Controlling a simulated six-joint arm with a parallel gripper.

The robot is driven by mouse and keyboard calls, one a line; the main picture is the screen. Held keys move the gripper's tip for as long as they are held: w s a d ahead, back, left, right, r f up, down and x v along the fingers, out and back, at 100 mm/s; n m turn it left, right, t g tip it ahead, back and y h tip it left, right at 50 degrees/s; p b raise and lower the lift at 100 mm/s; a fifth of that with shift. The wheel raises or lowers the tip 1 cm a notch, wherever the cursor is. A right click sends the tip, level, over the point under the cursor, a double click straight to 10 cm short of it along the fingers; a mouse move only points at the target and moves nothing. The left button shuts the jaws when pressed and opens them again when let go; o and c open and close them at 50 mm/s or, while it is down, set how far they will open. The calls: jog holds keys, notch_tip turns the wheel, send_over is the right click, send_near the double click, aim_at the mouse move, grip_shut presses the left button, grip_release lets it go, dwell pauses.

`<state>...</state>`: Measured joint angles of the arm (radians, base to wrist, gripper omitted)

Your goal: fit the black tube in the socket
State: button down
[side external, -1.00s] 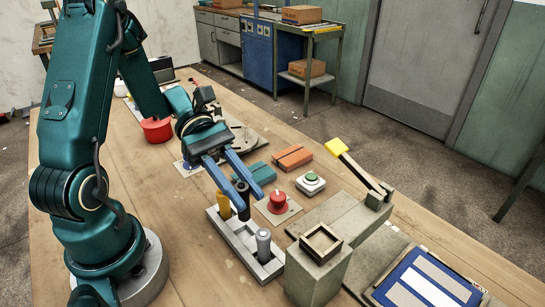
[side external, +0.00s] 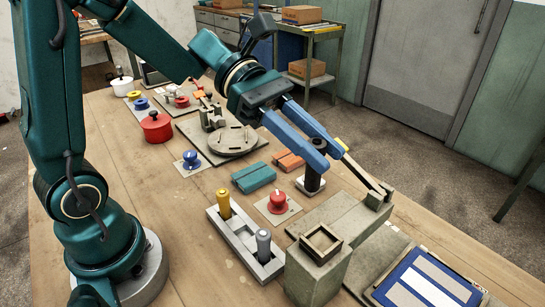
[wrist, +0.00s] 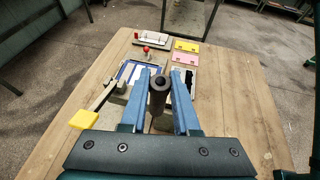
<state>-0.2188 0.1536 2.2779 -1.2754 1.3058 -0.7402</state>
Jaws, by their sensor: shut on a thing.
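The black tube (side external: 313,181) is upright in my gripper (side external: 318,155), held between the two blue fingers above the table. In the wrist view the tube's dark round top (wrist: 158,83) shows between the fingertips (wrist: 160,88). A hollow square frame on a grey-beige post, which looks like the socket (side external: 321,243), stands nearer the side camera, below and apart from the tube. Its opening looks empty. In the wrist view I cannot make the socket out clearly behind the tube and fingers.
A grey slotted tray (side external: 225,238) holds a yellow tube (side external: 223,203) and a grey tube (side external: 263,245). A red knob (side external: 278,201) sits beside it. A lever with a yellow end (wrist: 83,120) stands close to my gripper. A blue-framed panel (side external: 430,283) lies at the right.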

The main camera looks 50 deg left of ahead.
jog(key=s+d+r+m+g, duration=0.2)
jog(key=s+d, duration=0.1)
jog(key=d, duration=0.3)
jog(key=shift+s+a+f, duration=0.1)
jog(key=shift+a+f, duration=0.05)
jog(key=shift+f, duration=0.85)
jog(key=shift+a+f, duration=0.15)
jog(key=shift+f, duration=0.85)
jog(key=shift+f, duration=0.85)
dwell(0.6)
jog(key=c, duration=0.6)
grip_release()
jog(key=shift+v, duration=2.55)
